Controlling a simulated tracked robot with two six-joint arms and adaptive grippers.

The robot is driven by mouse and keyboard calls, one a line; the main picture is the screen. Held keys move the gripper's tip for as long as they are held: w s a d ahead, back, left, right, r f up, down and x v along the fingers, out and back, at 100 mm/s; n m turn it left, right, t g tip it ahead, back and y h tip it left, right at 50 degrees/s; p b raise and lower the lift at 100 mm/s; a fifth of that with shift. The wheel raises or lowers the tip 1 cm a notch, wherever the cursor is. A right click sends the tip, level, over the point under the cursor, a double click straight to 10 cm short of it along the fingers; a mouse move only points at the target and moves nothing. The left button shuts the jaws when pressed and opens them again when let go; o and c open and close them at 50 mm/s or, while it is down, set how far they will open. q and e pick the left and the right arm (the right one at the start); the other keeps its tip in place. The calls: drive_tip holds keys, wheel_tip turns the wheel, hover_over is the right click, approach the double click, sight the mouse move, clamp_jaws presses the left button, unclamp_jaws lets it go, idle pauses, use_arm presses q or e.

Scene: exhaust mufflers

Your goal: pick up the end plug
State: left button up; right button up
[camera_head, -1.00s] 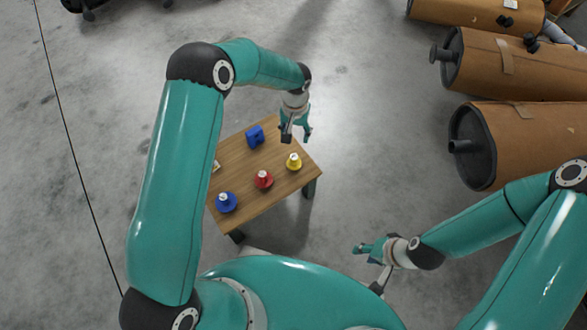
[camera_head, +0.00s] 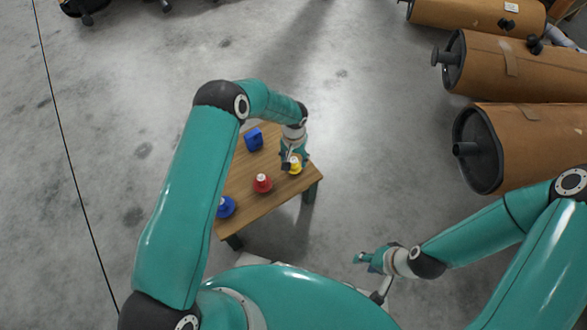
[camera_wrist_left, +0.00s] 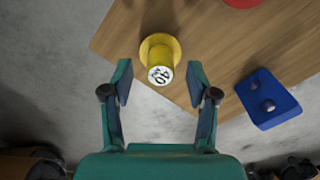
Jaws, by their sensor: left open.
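Three end plugs stand on a small wooden table (camera_head: 252,206). The yellow plug (camera_head: 297,166) is near the table's right corner, the red plug (camera_head: 262,184) is in the middle, and the blue plug (camera_head: 226,207) is at the left. My left gripper (camera_head: 289,163) is over the yellow plug and partly covers it. In the left wrist view the open fingers (camera_wrist_left: 160,88) point at the yellow plug (camera_wrist_left: 159,55), whose white top is marked 40. The plug lies just beyond the fingertips, centred between them, untouched. My right gripper (camera_head: 362,258) is off the table; its jaw state is unclear.
A blue block-like part (camera_head: 254,139) sits at the table's back; it also shows in the left wrist view (camera_wrist_left: 267,98). Part of the red plug (camera_wrist_left: 240,2) is at that view's top edge. Large brown mufflers (camera_head: 535,145) lie at the right. Grey floor surrounds the table.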

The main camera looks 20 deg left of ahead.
use_arm(q)
wheel_tip(320, 180, down, 3)
drive_tip(key=shift+r, duration=0.2)
clamp_jaws()
drive_tip(key=shift+r, duration=0.15)
